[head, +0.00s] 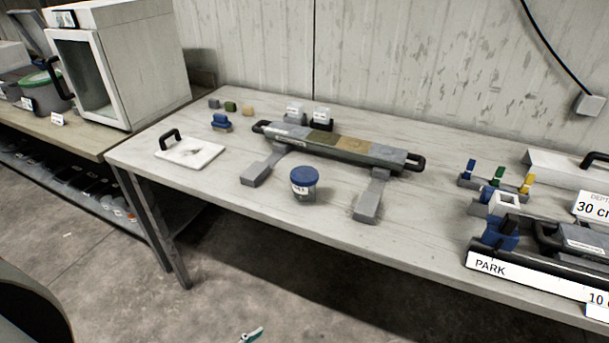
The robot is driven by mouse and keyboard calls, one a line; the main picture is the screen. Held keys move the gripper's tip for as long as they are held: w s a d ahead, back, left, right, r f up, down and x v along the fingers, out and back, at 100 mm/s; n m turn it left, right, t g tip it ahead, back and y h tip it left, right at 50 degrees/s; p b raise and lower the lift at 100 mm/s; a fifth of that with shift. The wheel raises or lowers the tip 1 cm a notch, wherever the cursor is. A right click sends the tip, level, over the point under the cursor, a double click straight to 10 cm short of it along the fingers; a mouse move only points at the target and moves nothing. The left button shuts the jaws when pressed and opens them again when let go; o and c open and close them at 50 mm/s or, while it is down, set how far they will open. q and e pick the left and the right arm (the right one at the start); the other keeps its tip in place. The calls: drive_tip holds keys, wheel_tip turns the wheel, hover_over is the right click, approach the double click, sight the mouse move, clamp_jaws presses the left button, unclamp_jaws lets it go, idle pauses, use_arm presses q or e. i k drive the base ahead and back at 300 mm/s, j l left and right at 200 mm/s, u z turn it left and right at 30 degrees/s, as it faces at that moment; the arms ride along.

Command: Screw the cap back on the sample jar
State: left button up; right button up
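The sample jar (304,193) stands upright near the front edge of the long table, between two grey feet of the core liner stand. It has a white label and a grey lower body. A blue cap (304,175) sits on top of it and looks level; I cannot tell whether it is screwed tight. Neither of my grippers shows clearly in the head view, and nothing touches the jar.
Behind the jar lies a long core liner tray (338,147) with black end handles. A white board with a handle (190,153) is left, a PARK-labelled rack (540,275) right. A small teal piece (251,335), unclear, shows at the bottom edge. Bare tabletop surrounds the jar.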

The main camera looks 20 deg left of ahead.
sight(302, 195)
drive_tip(key=j+z, duration=0.2)
drive_tip(key=j, duration=0.3)
drive_tip(key=k+j+z, duration=0.15)
drive_tip(key=j, duration=0.3)
drive_tip(key=j+z, duration=0.2)
drive_tip(key=j, duration=0.3)
drive_tip(key=k+j+z, duration=0.2)
drive_tip(key=j, duration=0.25)
